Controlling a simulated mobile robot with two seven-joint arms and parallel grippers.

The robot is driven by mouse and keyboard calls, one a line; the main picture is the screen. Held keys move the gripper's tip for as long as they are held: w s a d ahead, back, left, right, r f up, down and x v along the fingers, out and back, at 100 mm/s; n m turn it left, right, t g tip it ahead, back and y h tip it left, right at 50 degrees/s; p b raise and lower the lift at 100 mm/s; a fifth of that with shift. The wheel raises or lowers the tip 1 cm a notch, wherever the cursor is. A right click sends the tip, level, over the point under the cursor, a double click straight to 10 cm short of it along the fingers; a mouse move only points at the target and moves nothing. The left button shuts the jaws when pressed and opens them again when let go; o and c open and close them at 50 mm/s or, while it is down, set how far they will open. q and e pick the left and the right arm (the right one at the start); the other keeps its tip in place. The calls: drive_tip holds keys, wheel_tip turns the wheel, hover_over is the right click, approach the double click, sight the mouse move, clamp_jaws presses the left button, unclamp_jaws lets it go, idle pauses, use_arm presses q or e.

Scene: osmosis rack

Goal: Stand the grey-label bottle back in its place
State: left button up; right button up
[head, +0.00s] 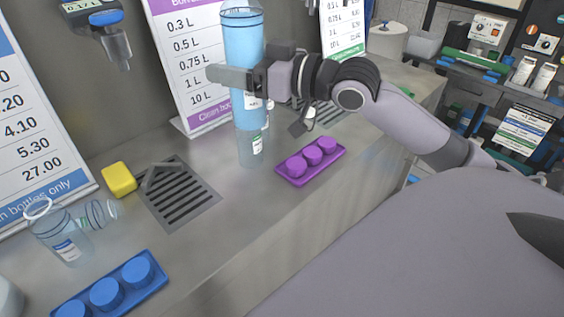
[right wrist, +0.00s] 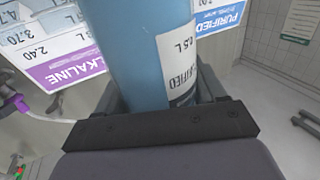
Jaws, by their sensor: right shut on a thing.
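My right gripper (head: 240,82) is shut around a tall blue bottle (head: 243,42) above the steel counter. The bottle is close to upright. In the right wrist view its blue side (right wrist: 135,55) fills the middle, with a pale label (right wrist: 178,62) reading "PURIFIED" in dark print. In the head view the jaw and wrist cover part of the bottle. A clear bottle shape with a small label (head: 256,146) shows directly below it; I cannot tell whether they touch. My left gripper is not in view.
A purple holder (head: 290,180) with round caps stands right of the clear shape. A drain grate (head: 180,200), yellow sponge (head: 119,180), upright clear bottle (head: 60,240), bottle on its side (head: 100,213) and blue holder (head: 150,290) are to the left. A price sign (head: 184,50) stands behind.

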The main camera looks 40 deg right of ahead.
drive_tip(key=shift+s+d+r, duration=0.25)
drive_tip(key=shift+d+r, duration=0.15)
drive_tip(key=shift+r, duration=0.05)
use_arm(q)
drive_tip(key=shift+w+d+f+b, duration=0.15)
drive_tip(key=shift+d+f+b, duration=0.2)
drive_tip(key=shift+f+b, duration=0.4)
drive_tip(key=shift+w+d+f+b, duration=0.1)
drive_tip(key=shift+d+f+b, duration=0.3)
drive_tip(key=shift+b, duration=0.5)
use_arm(e)
wheel_tip(320, 180, down, 20)
drive_tip(key=shift+r, duration=0.15)
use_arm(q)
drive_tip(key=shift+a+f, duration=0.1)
use_arm(e)
drive_tip(key=shift+f, duration=0.2)
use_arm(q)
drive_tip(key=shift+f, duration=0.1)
use_arm(e)
drive_tip(key=o, duration=1.6)
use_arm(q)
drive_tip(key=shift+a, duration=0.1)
use_arm(e)
drive_tip(key=shift+r, duration=0.1)
